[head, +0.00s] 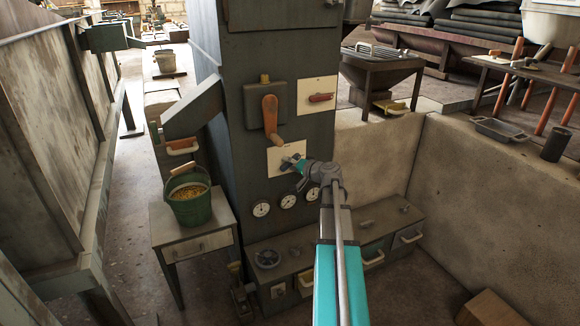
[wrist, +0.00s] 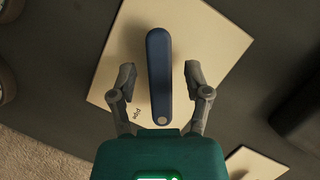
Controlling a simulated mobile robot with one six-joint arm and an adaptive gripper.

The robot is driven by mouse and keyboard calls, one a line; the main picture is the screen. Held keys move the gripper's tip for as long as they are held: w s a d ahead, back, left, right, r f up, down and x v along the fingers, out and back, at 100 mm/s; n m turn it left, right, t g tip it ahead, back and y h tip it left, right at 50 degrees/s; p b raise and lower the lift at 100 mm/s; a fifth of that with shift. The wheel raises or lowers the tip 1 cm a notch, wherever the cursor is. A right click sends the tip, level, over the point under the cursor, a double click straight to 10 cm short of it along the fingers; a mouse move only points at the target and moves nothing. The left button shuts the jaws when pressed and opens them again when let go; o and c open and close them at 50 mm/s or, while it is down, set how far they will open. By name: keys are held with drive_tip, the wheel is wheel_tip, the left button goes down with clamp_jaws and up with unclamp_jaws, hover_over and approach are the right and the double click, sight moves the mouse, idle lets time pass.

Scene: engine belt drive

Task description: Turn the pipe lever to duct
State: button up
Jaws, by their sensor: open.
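The pipe lever (wrist: 159,70) is a dark blue bar on a beige plate (wrist: 205,40) in the wrist view. It runs nearly straight up the picture, with a pale round spot at its lower end. Small dark lettering shows on the plate beside that end. My gripper (wrist: 160,80) is open, one finger on each side of the lever, with a visible gap on both sides. In the head view my gripper (head: 292,163) is at the plate (head: 275,161) on the front of the dark cabinet; the lever there is mostly hidden behind it.
Above the plate is an orange handle (head: 270,115) on a grey box, close to my gripper. A red handle (head: 321,98) sits on a plate to the upper right. Round gauges (head: 262,209) are below. A green bucket (head: 189,205) stands on a small table at left.

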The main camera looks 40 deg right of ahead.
clamp_jaws()
idle(0.4)
drive_tip(key=shift+n, duration=0.3)
drive_tip(key=shift+n+g+h+p, duration=0.4)
drive_tip(key=shift+n+p, duration=0.2)
drive_tip(key=shift+p, duration=0.05)
drive_tip(key=n+h+p, duration=0.1)
drive_tip(key=n, duration=0.1)
drive_tip(key=shift+n+g+h, duration=0.3)
drive_tip(key=shift+g, duration=0.1)
drive_tip(key=n+g+h, duration=0.1)
drive_tip(key=n+h, duration=0.1)
drive_tip(key=n, duration=0.1)
drive_tip(key=shift+d+f+n+p, duration=0.1)
drive_tip(key=shift+n+p, duration=0.3)
